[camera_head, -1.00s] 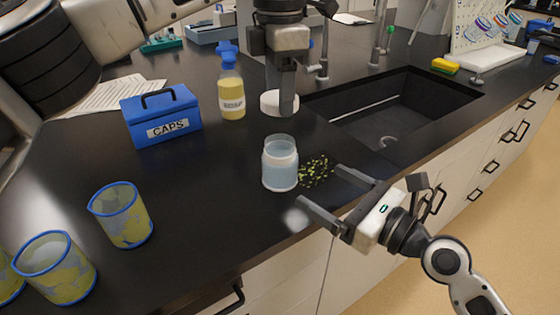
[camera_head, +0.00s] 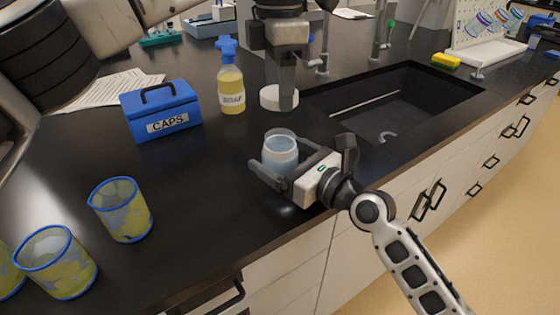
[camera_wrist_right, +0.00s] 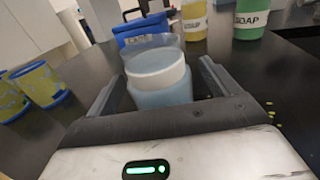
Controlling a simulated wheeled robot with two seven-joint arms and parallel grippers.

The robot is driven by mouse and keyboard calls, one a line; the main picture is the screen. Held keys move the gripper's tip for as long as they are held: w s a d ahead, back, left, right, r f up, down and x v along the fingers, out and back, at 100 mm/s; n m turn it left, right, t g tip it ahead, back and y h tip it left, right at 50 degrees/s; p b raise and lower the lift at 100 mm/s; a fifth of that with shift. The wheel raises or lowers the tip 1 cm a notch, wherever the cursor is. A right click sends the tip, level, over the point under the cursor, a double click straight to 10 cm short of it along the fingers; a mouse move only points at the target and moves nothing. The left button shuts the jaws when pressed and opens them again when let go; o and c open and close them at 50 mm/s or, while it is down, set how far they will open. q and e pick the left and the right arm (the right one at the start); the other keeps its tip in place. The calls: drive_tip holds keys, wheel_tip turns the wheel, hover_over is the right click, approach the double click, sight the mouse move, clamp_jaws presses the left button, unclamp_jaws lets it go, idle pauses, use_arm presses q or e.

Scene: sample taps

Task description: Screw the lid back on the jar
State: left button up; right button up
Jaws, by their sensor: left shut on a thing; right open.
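The jar (camera_head: 279,150) stands upright and open on the black counter, with pale blue contents; it also shows in the right wrist view (camera_wrist_right: 160,82). My right gripper (camera_head: 284,168) is open with its fingers on either side of the jar; I cannot tell whether they touch it. The white lid (camera_head: 278,98) is held above the counter behind the jar. My left gripper (camera_head: 286,84) is shut on the lid from above, and its fingers hide part of it.
A blue CAPS box (camera_head: 161,110) and a soap bottle (camera_head: 231,82) stand behind and left. Blue-rimmed beakers (camera_head: 122,210) stand at the front left. A sink (camera_head: 400,105) opens at the right, with a yellow sponge (camera_head: 446,61) beyond it.

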drive_tip(key=shift+w+a, duration=0.2)
drive_tip(key=shift+a, duration=0.1)
drive_tip(key=shift+c, duration=0.2)
drive_tip(key=c, duration=1.4)
use_arm(q)
hover_over(280, 136)
drive_tip(key=shift+f, duration=2.5)
drive_tip(key=shift+f, duration=0.9)
drive_tip(key=shift+f, duration=0.5)
